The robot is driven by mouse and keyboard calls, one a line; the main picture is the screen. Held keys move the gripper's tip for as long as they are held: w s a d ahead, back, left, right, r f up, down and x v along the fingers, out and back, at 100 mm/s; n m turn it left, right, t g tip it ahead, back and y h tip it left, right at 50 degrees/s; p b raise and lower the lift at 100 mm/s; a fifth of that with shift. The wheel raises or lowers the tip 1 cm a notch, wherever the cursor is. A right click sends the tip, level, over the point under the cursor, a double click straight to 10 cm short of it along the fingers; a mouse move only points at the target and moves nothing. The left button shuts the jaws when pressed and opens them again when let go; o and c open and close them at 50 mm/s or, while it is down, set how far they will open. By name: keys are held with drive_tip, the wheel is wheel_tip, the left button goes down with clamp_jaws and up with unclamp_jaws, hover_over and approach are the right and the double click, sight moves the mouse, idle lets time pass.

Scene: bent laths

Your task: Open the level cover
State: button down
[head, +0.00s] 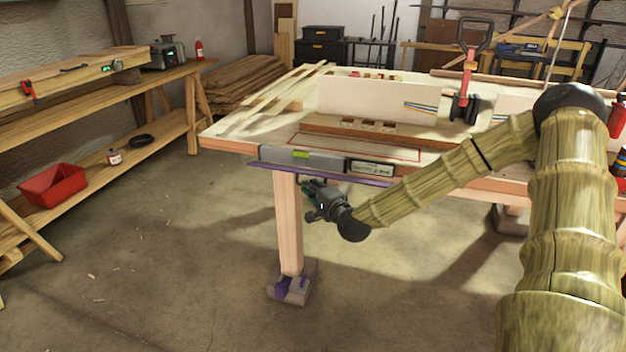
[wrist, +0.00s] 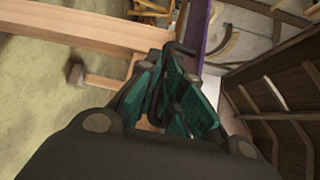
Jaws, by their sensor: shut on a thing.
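A long grey level with a green vial (head: 300,155) lies along the front edge of the workbench. A thin purple strip (head: 372,181), which looks like part of the level cover, runs just under it. The strip also shows in the wrist view (wrist: 195,28). My gripper (head: 312,188) is below this edge, left of the middle of the level. In the wrist view, its teal-padded fingers (wrist: 172,88) are shut on a dark bent handle (wrist: 180,48) beside the purple strip. How the handle joins the cover is partly hidden by the fingers.
The workbench (head: 235,128) carries a pale upright board (head: 375,100) and a red clamp-like tool (head: 467,70). A bench leg (head: 288,225) stands close to the left of my gripper. A red bin (head: 54,185) sits on the left shelf.

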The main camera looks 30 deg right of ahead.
drive_tip(key=shift+r+m+g+y+p, duration=0.5)
drive_tip(key=shift+r+m+g+p, duration=0.8)
drive_tip(key=shift+p, duration=1.05)
drive_tip(key=shift+f, duration=0.1)
drive_tip(key=c, duration=1.9)
unclamp_jaws()
drive_tip(key=shift+d+f, duration=0.1)
drive_tip(key=shift+f, duration=0.05)
drive_tip(key=shift+o, duration=0.2)
drive_tip(key=shift+s, duration=0.1)
drive_tip(key=v, duration=1.1)
drive_tip(key=shift+s+r, duration=0.25)
drive_tip(key=shift+r, duration=0.05)
